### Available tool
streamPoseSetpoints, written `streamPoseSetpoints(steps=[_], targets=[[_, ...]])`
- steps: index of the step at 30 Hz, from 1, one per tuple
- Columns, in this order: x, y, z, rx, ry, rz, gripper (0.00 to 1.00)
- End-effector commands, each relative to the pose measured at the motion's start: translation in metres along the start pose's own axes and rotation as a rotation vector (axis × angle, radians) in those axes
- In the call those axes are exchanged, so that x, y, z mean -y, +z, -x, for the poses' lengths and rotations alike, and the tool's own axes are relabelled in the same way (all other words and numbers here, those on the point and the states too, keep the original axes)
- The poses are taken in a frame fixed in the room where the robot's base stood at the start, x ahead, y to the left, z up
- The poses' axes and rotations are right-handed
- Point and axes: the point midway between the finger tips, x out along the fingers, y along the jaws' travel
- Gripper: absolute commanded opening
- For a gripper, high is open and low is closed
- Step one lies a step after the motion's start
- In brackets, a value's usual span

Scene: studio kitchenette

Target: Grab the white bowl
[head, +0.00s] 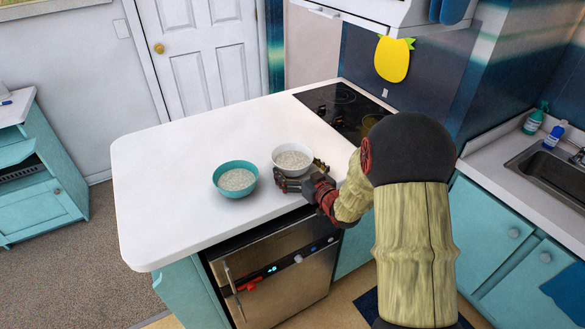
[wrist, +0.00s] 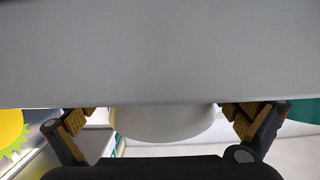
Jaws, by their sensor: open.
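The white bowl (head: 292,159) stands upright on the white countertop with pale, grainy contents inside. My gripper (head: 300,178) is at its near right side, low by the counter, with the fingers spread open around it. In the wrist view, which looks upside down, the pale bowl (wrist: 165,123) shows between the two open fingers (wrist: 160,112). A gap shows on both sides.
A teal bowl (head: 236,178) with similar contents stands just left of the white bowl. A black cooktop (head: 340,106) lies behind to the right. The countertop (head: 160,180) is clear at left. A sink (head: 550,168) is at far right.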

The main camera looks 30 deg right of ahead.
Motion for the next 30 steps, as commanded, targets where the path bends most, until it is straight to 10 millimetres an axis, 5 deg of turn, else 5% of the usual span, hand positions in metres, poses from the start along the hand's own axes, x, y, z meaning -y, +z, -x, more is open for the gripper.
streamPoseSetpoints(steps=[3, 11, 30], targets=[[0.0002, 0.0014, -0.0149, 0.0, -0.001, 0.001, 1.0], [-0.0001, -0.0007, -0.0168, 0.0, 0.001, 0.0, 0.99], [-0.0003, -0.0005, -0.0166, 0.001, 0.001, 0.0, 0.62]])
